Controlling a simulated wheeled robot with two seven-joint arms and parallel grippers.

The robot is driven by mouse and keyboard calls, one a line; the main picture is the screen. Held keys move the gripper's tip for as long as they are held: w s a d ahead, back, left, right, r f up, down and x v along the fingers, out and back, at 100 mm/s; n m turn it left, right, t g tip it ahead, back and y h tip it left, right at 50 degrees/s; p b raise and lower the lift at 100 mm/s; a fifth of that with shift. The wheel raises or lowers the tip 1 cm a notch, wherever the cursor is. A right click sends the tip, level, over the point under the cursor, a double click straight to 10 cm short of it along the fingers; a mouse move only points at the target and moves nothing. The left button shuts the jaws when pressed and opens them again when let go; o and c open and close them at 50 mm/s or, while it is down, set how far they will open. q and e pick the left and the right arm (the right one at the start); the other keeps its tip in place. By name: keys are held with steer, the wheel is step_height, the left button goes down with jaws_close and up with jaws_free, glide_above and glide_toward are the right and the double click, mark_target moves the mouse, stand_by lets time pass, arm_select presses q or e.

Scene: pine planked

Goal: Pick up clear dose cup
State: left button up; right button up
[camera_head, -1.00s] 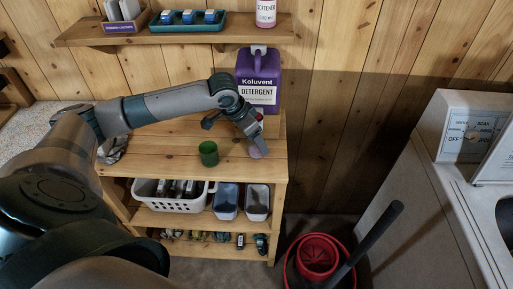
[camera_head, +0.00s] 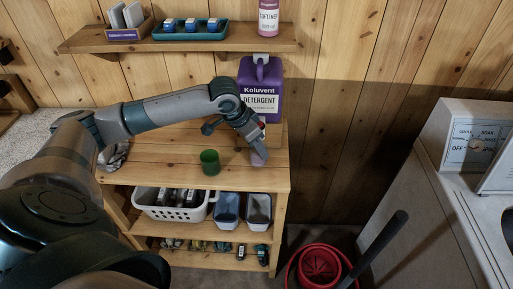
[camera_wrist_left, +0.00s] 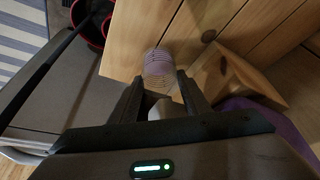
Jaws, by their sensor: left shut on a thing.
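The clear dose cup (camera_wrist_left: 158,66) looks faintly purple and ribbed in the left wrist view, between the fingertips of my left gripper (camera_wrist_left: 160,88). The gripper is shut on it. In the head view the cup (camera_head: 258,158) shows small below my left gripper (camera_head: 257,149), at the right end of the wooden shelf unit's top (camera_head: 180,140). I cannot tell whether the cup touches the top. The purple detergent jug (camera_head: 260,90) stands just behind the gripper. My right gripper is in neither view.
A green cup (camera_head: 210,162) stands left of my left gripper. A white basket (camera_head: 175,210) and two bins (camera_head: 228,208) sit on the shelf below. A red bucket (camera_head: 320,266) with a dark handle stands on the floor right. A washer (camera_head: 425,190) is at the right.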

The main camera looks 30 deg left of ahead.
arm_select(q)
steer(key=s+d+b, duration=0.1)
steer(key=s+d, duration=0.8)
steer(key=s, duration=0.5)
steer(key=shift+s+b, duration=0.35)
steer(key=shift+b, duration=0.05)
